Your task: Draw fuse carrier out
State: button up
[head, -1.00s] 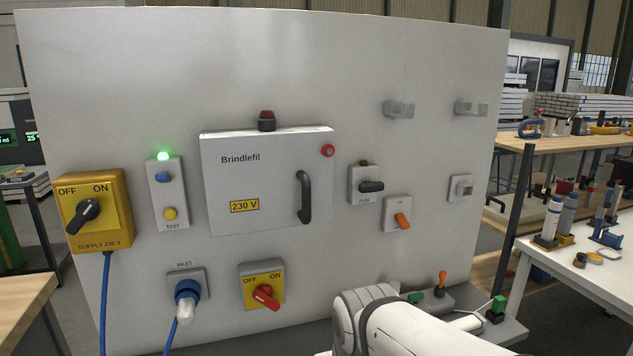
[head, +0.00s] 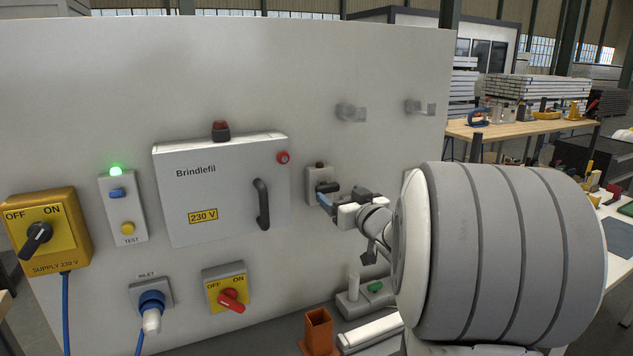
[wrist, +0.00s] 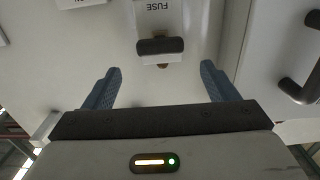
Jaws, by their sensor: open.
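The fuse carrier (wrist: 160,46) is a dark horizontal handle on a small pale holder (wrist: 165,14) marked FUSE in the wrist view. In the head view the holder (head: 313,178) is on the grey panel, right of the Brindlefil cabinet (head: 220,180), and the carrier (head: 328,187) is partly behind my gripper. My gripper (wrist: 160,83) is open, with one blue finger on each side of the carrier's line. The fingertips are just short of the carrier in the wrist picture, and nothing is between them. I cannot tell the exact depth gap.
The cabinet's black handle (head: 262,204) is left of the holder and also shows at right in the wrist view (wrist: 300,90). A red switch (head: 230,300), a blue inlet plug (head: 152,305) and an orange-brown open box (head: 317,332) are lower down. Two hooks (head: 350,112) are above.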

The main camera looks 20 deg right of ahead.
aim_at(330, 186)
jog(key=w+p, duration=0.1)
jog(key=w, duration=0.6)
jog(key=shift+w+a, duration=0.15)
jog(key=shift+w, duration=0.15)
jog(key=shift+c, duration=0.3)
jog(key=c, duration=1.3)
jog(key=shift+s, duration=1.5)
jog(key=shift+w+f, duration=0.1)
jog(key=o, duration=1.2)
jog(key=shift+s, duration=0.2)
jog(key=shift+c, duration=0.2)
jog(key=shift+o, duration=1)
jog(key=shift+w, duration=0.1)
